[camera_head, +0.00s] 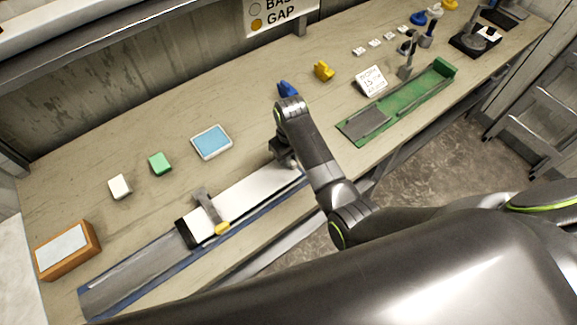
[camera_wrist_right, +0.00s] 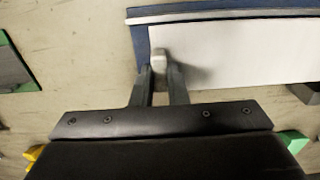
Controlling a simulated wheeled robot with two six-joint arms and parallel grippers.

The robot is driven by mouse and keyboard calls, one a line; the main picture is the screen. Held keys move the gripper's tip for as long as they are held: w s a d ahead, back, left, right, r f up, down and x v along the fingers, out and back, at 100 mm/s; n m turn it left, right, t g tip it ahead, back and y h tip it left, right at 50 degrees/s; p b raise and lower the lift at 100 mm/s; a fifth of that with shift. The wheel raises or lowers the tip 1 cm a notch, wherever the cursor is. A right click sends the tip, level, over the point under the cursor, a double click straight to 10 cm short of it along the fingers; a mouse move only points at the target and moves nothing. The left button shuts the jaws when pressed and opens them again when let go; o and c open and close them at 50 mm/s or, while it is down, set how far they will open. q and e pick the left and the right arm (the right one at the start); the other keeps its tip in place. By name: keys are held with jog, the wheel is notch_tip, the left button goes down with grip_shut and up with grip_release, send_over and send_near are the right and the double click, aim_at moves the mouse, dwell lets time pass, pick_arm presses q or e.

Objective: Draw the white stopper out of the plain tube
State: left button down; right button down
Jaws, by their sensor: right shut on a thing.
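The plain white tube (camera_head: 243,203) lies along a blue-edged tray (camera_head: 128,284) near the table's front edge, and its white surface fills much of the right wrist view (camera_wrist_right: 240,52). My right gripper (camera_head: 289,160) is at the tube's right end in the head view. In the right wrist view, its fingers (camera_wrist_right: 161,80) are shut on the small white stopper (camera_wrist_right: 160,58), which overlaps the tube's end. I cannot tell how deep the stopper sits. My left gripper is not in view.
A grey clamp with a yellow knob (camera_head: 222,228) crosses the tube. A blue-topped block (camera_head: 211,142), green block (camera_head: 160,163), white block (camera_head: 120,186) and orange box (camera_head: 89,241) lie left. A green tray (camera_head: 392,112) lies right.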

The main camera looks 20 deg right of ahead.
jog(key=shift+w+d+r, duration=0.1)
jog(key=shift+w+d, duration=0.05)
jog(key=shift+d, duration=0.2)
jog(key=shift+w+d, duration=0.15)
jog(key=shift+d, duration=0.3)
jog(key=shift+w+d, duration=0.3)
jog(key=shift+d, duration=0.5)
jog(key=shift+w+d, duration=0.3)
jog(key=shift+d, duration=0.5)
dwell(0.7)
jog(key=shift+r, duration=2.95)
